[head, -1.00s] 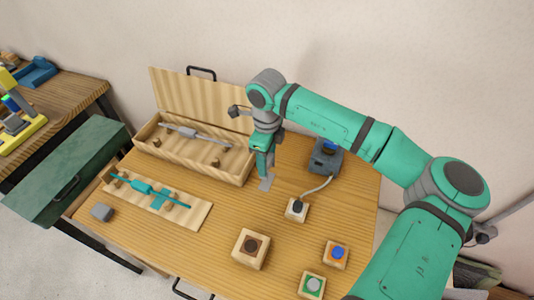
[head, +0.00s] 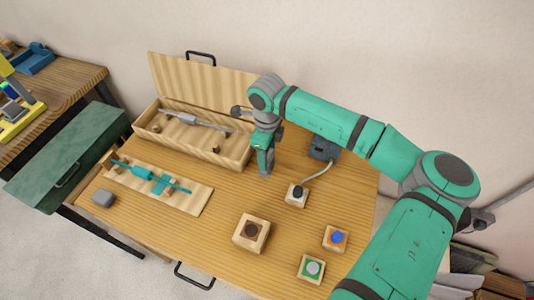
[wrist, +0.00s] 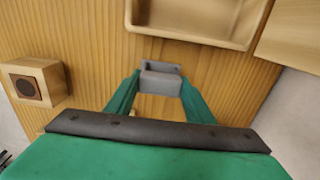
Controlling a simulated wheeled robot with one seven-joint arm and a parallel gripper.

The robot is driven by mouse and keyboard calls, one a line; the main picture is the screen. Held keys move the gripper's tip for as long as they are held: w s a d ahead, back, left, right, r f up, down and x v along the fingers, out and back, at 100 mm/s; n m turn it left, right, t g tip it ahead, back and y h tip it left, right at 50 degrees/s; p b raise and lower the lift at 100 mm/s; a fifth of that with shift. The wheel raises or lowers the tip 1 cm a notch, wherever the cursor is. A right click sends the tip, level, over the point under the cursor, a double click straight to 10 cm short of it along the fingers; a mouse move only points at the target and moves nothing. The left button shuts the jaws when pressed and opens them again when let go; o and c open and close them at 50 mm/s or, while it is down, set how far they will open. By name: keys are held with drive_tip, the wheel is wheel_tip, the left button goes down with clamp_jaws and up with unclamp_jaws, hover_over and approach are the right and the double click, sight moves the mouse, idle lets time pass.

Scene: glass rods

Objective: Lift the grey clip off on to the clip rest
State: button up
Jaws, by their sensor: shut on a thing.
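My gripper (head: 265,170) points down over the table, just in front of the long wooden box. In the wrist view, my gripper (wrist: 158,90) is shut on the grey clip (wrist: 160,80), a small grey block with a raised back between the two green fingertips. In the head view the fingers mostly hide the clip. I cannot tell its exact height above the table. I cannot tell which thing is the clip rest. A teal rod (head: 139,172) with a teal crosspiece lies on a wooden rack (head: 196,203) at the left.
The open wooden box (head: 238,158) holds a grey-and-white rod (head: 187,118). A grey block (head: 103,197) lies front left. The table's middle is clear.

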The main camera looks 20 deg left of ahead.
drive_tip(key=o, duration=1.1)
drive_tip(key=shift+o, duration=0.2)
wheel_tip(320, 180, up, 11)
drive_tip(key=shift+f, duration=0.1)
